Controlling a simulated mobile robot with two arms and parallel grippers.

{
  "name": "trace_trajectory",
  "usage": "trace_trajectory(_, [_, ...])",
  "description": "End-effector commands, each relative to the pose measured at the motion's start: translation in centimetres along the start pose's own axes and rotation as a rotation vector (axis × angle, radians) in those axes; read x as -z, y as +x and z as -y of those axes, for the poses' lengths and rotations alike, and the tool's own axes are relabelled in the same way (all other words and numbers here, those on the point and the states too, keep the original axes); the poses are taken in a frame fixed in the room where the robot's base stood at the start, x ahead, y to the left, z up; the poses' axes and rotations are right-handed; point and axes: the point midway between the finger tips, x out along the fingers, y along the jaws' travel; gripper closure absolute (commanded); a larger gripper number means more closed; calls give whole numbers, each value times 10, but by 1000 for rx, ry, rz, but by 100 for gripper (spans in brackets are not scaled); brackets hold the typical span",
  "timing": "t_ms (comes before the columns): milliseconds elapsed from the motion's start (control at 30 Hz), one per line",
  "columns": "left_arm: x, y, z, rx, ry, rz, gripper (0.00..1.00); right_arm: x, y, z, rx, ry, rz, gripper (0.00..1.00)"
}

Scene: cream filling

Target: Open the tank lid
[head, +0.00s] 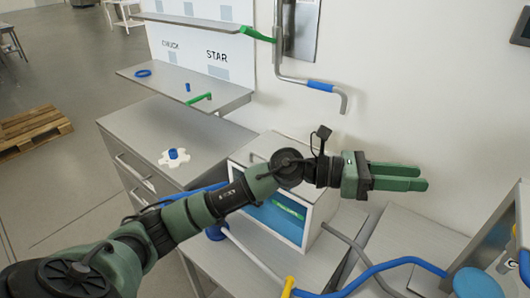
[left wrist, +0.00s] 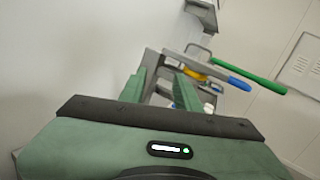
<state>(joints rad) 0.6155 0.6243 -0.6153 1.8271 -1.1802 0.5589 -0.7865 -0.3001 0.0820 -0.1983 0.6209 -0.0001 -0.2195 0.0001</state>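My left gripper (head: 425,178) reaches across the head view from the left, its green fingers pointing right in front of the white wall. In the left wrist view its two fingers (left wrist: 162,92) stand apart with nothing held between them. Beyond them is a grey metal structure (left wrist: 150,62) with a blue-handled bar (left wrist: 238,83), a green bar (left wrist: 250,76) and a yellow part (left wrist: 194,74). A metal machine (head: 500,240) is cut off at the head view's right edge. I cannot clearly identify the tank lid. My right gripper is not in view.
A white box with a blue front (head: 272,217) stands below my left forearm. A blue hose (head: 385,266) runs across the lower right. A grey cabinet (head: 200,135) and a shelf (head: 228,95) stand behind. A pipe with a blue sleeve (head: 320,86) is on the wall.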

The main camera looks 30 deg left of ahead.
Motion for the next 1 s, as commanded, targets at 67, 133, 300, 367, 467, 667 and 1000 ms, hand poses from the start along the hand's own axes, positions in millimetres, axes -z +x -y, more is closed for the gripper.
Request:
trace_trajectory(67, [20, -15, -22, 40, 247, -250, 68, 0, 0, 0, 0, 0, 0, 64])
trace_trajectory(133, [38, -44, -49, 69, 430, -488, 68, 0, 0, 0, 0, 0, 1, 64])
trace_trajectory(300, [41, -160, -123, 92, 677, -1046, 68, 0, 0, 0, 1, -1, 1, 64])
trace_trajectory(367, [31, -204, -141, 90, 700, -1206, 68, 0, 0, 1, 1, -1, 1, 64])
trace_trajectory(467, [11, -264, -155, 87, 693, -1408, 68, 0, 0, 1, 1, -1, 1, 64])
trace_trajectory(667, [-8, -319, -160, 86, 649, -1580, 68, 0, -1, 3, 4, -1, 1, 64])
trace_trajectory(1000, [36, -320, -176, 91, 645, -1588, 68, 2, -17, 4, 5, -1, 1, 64])
